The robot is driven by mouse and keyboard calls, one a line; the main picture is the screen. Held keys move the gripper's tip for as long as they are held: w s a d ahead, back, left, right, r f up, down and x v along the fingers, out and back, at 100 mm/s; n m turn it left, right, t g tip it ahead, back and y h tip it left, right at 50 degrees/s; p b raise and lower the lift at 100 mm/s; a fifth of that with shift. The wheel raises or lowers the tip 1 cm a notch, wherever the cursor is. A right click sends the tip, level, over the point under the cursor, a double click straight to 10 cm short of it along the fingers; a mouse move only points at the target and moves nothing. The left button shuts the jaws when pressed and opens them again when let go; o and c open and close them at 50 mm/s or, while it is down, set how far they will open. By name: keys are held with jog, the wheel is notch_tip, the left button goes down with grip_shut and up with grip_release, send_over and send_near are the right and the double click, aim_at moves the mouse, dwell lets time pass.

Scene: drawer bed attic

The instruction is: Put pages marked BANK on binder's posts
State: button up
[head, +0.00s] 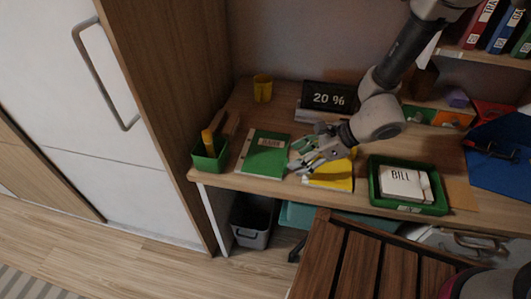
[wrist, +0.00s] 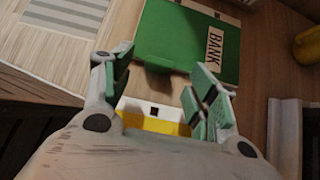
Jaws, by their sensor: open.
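A flat green item with a white label strip (head: 264,158) lies on the desk left of my gripper. In the wrist view its strip reads BANK (wrist: 190,40). My gripper (head: 299,160) is open and empty, low over the desk between the green item and a yellow item (head: 334,178). In the wrist view the yellow item (wrist: 158,125), with a white strip and black square, shows between the fingers (wrist: 164,66). A blue flat thing with dark metal parts (head: 503,147), apparently the open binder, lies at the far right; its posts are not clear.
A green tray (head: 412,209) holds pages marked BILL (head: 404,184). A green box (head: 210,157), a yellow cup (head: 262,88) and a display reading 20 % (head: 329,97) stand on the desk. Binders fill a shelf (head: 490,56). A slatted wooden chair (head: 375,260) is in front.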

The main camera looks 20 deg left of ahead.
aim_at(287, 162)
jog(key=x, duration=0.4)
jog(key=c, duration=1.1)
jog(key=shift+r, duration=0.1)
jog(key=shift+c, duration=0.2)
